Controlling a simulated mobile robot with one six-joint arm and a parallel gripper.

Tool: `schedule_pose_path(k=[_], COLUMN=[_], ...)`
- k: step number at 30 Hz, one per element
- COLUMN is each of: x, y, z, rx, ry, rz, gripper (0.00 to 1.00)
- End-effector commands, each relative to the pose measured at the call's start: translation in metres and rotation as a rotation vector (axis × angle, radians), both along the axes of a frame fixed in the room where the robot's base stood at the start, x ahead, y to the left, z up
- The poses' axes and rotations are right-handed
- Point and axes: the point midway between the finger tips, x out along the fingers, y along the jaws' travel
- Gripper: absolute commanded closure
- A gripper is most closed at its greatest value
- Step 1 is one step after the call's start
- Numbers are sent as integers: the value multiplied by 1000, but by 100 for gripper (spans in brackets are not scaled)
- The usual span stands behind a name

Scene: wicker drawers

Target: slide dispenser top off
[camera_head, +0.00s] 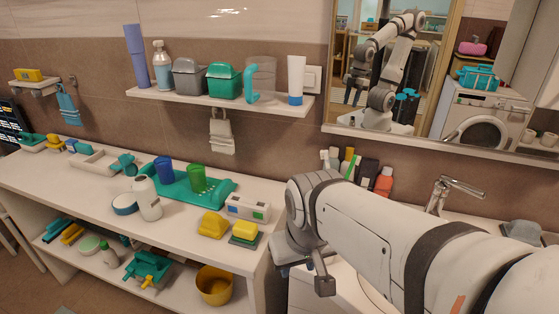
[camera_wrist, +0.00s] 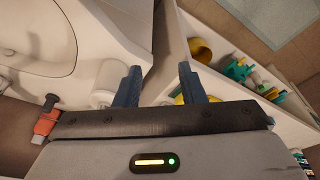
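I cannot tell for sure which thing is the dispenser. A clear bottle with a pump-like top and blue contents (camera_head: 163,66) stands upright on the wall shelf in the head view. A white bottle with a grey top (camera_head: 148,199) stands on the counter. A grey lidded box (camera_head: 189,77) and a green lidded box (camera_head: 224,80) also sit on the shelf. My gripper (camera_wrist: 160,70) is open and empty in the wrist view, its dark blue fingers apart over the gap between the sink unit and the shelves. In the head view my arm partly hides its end.
A white counter (camera_head: 80,180) holds blue and green cups on a green tray (camera_head: 220,186), yellow sponges (camera_head: 212,225) and a white box (camera_head: 248,207). Below, a lower shelf holds a yellow bowl (camera_head: 214,285). A mirror (camera_head: 430,75) and faucet (camera_head: 446,193) are at right.

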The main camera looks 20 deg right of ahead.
Motion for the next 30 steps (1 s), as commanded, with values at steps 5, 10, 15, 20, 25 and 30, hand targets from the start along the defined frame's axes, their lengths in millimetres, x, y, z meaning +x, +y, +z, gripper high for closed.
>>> schedule_pose_path(k=[5,10,15,20,25,30], x=[0,15,57,95,118,124], y=[0,-9,-29,-69,-101,-112], z=[0,10,28,35,32,24], rx=[0,8,33,58,76,83], ry=[0,26,97,164,209,225], rz=[-1,-70,-285,-493,-639,-688], gripper=[60,46,33,19,14,14])
